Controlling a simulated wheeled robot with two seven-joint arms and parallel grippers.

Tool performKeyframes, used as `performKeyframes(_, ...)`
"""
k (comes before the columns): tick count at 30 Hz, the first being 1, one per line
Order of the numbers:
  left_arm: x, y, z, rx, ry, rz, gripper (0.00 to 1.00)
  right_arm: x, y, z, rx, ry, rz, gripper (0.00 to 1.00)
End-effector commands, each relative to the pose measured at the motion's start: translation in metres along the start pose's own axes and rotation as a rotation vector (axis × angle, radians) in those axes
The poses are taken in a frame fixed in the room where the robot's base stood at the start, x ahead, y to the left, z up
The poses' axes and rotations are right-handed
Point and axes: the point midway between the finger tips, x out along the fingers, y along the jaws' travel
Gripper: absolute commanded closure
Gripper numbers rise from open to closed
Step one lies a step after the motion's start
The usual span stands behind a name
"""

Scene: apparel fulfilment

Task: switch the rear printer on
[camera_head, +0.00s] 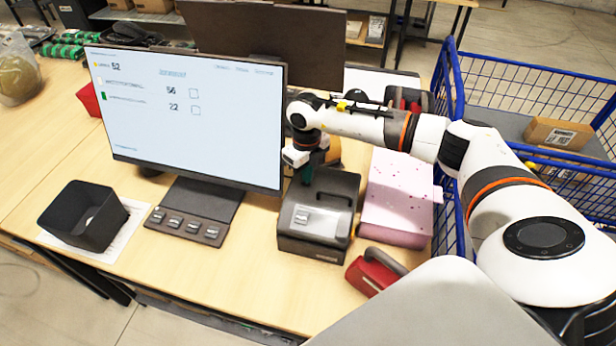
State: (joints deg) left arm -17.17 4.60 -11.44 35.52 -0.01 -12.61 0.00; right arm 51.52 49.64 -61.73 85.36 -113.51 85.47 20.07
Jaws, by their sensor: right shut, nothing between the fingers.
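A dark grey printer (318,215) stands on the near side of the table, right of the lit monitor (185,110), with a pale label on its front. My right arm reaches in from the right across the table. My right gripper (306,173) is shut and empty, pointing down at the back left edge of this printer; whether it touches is unclear. A dark and white device (378,82) shows partly behind my right arm, beyond the table's middle; I cannot tell if it is the rear printer. No power switch can be made out. My left gripper is not in view.
A pink box (397,200) and a red-and-grey tool (374,272) lie right of the printer. A blue wire cart (448,95) borders the table's right side. A second dark monitor (262,40) stands behind the lit one.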

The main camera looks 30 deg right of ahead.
Motion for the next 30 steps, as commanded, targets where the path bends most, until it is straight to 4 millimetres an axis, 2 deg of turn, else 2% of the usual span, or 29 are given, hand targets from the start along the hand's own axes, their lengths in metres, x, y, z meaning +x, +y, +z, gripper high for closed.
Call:
performKeyframes(8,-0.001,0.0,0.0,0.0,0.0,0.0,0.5,-0.001,0.0,0.0,0.0,0.0,0.0,1.0)
performKeyframes(30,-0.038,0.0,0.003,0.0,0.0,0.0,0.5,-0.059,0.0,0.0,0.0,0.001,0.0,1.0)
